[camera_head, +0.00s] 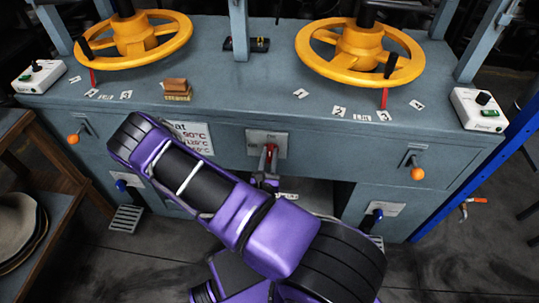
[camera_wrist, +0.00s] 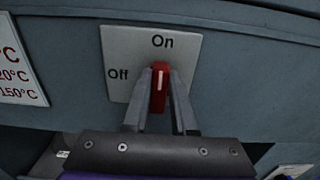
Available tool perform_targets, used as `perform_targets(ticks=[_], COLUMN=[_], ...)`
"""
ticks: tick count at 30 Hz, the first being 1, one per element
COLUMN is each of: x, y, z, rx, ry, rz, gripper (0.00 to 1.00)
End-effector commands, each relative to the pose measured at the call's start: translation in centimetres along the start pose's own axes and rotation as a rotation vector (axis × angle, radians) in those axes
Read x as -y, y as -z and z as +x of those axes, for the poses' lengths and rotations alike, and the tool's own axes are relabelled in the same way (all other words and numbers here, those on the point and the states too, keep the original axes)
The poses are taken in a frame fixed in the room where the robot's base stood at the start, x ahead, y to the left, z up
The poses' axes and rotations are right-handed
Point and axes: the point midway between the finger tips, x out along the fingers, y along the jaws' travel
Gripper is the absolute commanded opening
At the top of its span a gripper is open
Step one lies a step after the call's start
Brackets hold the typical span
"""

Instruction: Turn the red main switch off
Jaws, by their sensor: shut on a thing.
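The red main switch (camera_wrist: 159,88) sits on a pale plate (camera_wrist: 120,45) on the front of the grey-blue press. Its white line points up, toward the word "On"; "Off" is printed on the left. My gripper (camera_wrist: 160,75) has one finger on each side of the red handle and is shut on it. In the head view the red switch (camera_head: 270,152) shows on its plate (camera_head: 256,140), and my gripper (camera_head: 268,180) reaches it from below, partly hidden behind my purple arm.
Two yellow handwheels (camera_head: 135,38) and (camera_head: 360,52) stand on top of the press. Orange-knobbed levers (camera_head: 73,139) and (camera_head: 417,173) stick out at both sides of its front. A temperature sign (camera_wrist: 18,70) is left of the switch. A wooden shelf (camera_head: 50,160) stands at the left.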

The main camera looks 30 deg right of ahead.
Motion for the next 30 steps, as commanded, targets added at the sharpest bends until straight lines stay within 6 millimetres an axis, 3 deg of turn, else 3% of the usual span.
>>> perform_targets(ticks=[14,30], x=[-0.13,-0.87], y=[-0.06,0.10], z=[-0.05,-0.07], rx=[-0.001,-0.001], ry=[0.000,-0.003], rz=[-0.068,-0.520], gripper=[0.00,0.00])
